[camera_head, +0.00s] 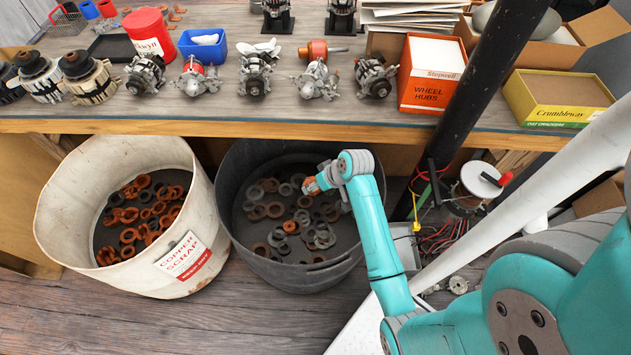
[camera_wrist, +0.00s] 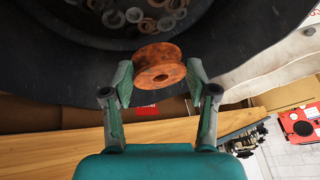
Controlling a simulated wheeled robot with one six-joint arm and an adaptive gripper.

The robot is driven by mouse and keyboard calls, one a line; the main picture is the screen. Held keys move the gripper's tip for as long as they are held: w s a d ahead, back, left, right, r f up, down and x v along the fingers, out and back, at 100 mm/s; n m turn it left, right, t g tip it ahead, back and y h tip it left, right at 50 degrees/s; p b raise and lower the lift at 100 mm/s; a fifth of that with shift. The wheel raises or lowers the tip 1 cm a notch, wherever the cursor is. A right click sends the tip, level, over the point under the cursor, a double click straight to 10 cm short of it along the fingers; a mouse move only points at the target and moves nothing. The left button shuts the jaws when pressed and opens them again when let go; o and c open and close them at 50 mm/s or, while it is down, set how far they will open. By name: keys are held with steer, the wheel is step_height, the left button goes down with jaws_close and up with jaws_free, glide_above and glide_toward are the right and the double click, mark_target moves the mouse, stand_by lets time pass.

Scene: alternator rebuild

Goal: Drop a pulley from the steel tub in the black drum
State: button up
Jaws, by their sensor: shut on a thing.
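My gripper (camera_wrist: 159,82) is shut on a rusty orange-brown pulley (camera_wrist: 160,64), with a finger on each side. In the head view, the pulley (camera_head: 312,187) shows as an orange patch at the end of my teal arm, over the black drum (camera_head: 300,276). The drum stands on the floor, with several grey and rust-coloured rings and pulleys in its bottom. The drum's dark wall (camera_wrist: 50,62) also shows in the wrist view, with grey rings beyond the held pulley. I cannot make out a steel tub.
A white drum (camera_head: 75,215) labelled copper scrap, holding several rusty rings, stands left of the black drum. A workbench (camera_head: 190,125) with alternators and boxes runs behind both. A black post (camera_head: 470,105) and a white bar stand to the right.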

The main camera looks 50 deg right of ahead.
step_height(320, 180, down, 21)
stand_by(1.1)
steer(key=o, duration=1.4)
steer(key=shift+a, duration=0.1)
steer(key=v, duration=1.2)
